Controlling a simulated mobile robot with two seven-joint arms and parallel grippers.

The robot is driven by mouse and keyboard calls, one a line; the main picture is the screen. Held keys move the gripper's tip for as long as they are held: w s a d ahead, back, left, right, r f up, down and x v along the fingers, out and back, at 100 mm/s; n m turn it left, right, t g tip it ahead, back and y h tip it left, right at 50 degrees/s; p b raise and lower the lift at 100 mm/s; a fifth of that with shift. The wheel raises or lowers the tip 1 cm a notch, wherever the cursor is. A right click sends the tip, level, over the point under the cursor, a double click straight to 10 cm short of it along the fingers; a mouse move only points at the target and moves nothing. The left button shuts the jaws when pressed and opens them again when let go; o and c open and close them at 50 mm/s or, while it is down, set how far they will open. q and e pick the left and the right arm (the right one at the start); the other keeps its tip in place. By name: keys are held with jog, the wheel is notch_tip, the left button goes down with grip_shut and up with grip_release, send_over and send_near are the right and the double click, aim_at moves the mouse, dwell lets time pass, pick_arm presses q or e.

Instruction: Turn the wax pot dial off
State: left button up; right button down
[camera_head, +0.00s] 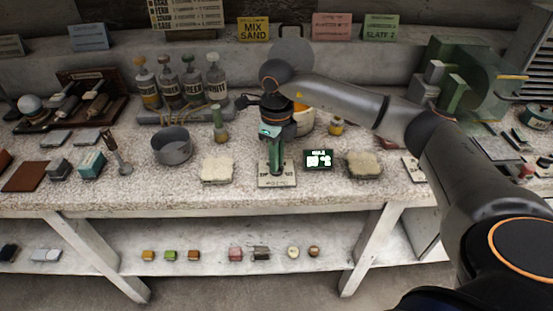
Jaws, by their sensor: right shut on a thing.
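My right arm reaches in from the right, and its green-fingered gripper (275,163) points down at a pale plate with dark printed marks (277,183) at the bench's front. The gripper is shut on what appears to be the wax pot dial, which its fingers hide; the dial's setting cannot be read. A small dark display with lit green marks (318,158) stands right of the gripper. My left gripper is not in view.
A grey bowl (173,146) and a pale rough block (216,169) stand left of the gripper. Another rough block (364,165) lies to the right. Several bottles (192,83) stand behind. A green machine (463,80) is at the right. The lower shelf (200,237) holds small blocks.

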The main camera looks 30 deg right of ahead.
jog(key=n, duration=0.4)
jog(key=shift+n+b, duration=0.3)
jog(key=n, duration=0.4)
jog(key=shift+n+b, duration=0.3)
jog(key=shift+n, duration=0.1)
jog(key=c, duration=0.9)
grip_release()
notch_tip(320, 180, up, 13)
jog(key=shift+f+p, duration=0.2)
jog(key=shift+p, duration=0.1)
